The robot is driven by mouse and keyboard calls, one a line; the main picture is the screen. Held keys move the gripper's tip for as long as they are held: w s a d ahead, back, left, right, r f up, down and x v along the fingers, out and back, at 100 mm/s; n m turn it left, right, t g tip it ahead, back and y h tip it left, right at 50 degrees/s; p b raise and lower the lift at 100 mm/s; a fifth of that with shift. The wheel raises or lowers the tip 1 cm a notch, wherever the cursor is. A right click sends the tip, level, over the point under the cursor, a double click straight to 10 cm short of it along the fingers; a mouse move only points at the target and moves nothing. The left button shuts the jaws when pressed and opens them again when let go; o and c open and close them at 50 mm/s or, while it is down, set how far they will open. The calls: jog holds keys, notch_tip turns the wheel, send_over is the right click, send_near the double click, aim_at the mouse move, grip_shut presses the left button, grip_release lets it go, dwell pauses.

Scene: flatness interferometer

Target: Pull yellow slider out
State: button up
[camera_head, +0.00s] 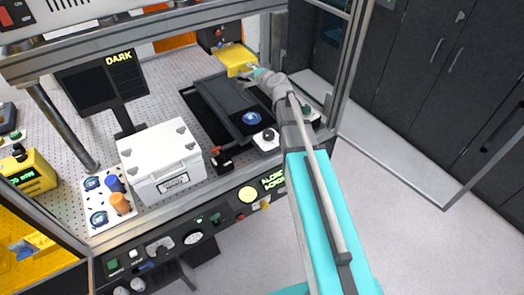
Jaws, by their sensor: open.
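The yellow slider (234,56) appears as a bright yellow block at the back right of the bench, in the head camera view. My arm reaches in from the lower right. My gripper (247,71) is at the block's near lower edge, small in the picture. It is open and nothing shows held in it. I cannot tell whether the fingers touch the block. My arm's end hides part of the area just right of and below the block.
A dark rail assembly (222,100) lies left of my arm, with a blue round optic (251,118) at its near end. A white box (161,160) stands in the middle. The frame's upright post (349,62) is close on the right. The floor at the right is clear.

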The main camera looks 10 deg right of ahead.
jog(key=r+x, duration=0.2)
jog(key=x, duration=0.8)
jog(key=p+v, duration=0.3)
jog(key=v, duration=1.1)
jog(key=s+a+f+n+g+y+b, duration=0.1)
jog(key=s+a+f+n+g+b, duration=0.1)
jog(key=s+a+f+n+g, duration=0.65)
jog(key=s+d+f+n+g+h+b, duration=0.1)
jog(key=s+d+f+n+g+h, duration=0.1)
jog(key=s+f, duration=0.3)
jog(key=s+d+f+n+g+h+b, duration=0.1)
jog(key=s+f, duration=0.4)
jog(key=s, duration=0.6)
jog(key=shift+s+d+f+n+g+h+b, duration=0.4)
jog(key=shift+d+n+g+h, duration=0.35)
jog(key=shift+n+g, duration=0.35)
jog(key=shift+w+a, duration=0.1)
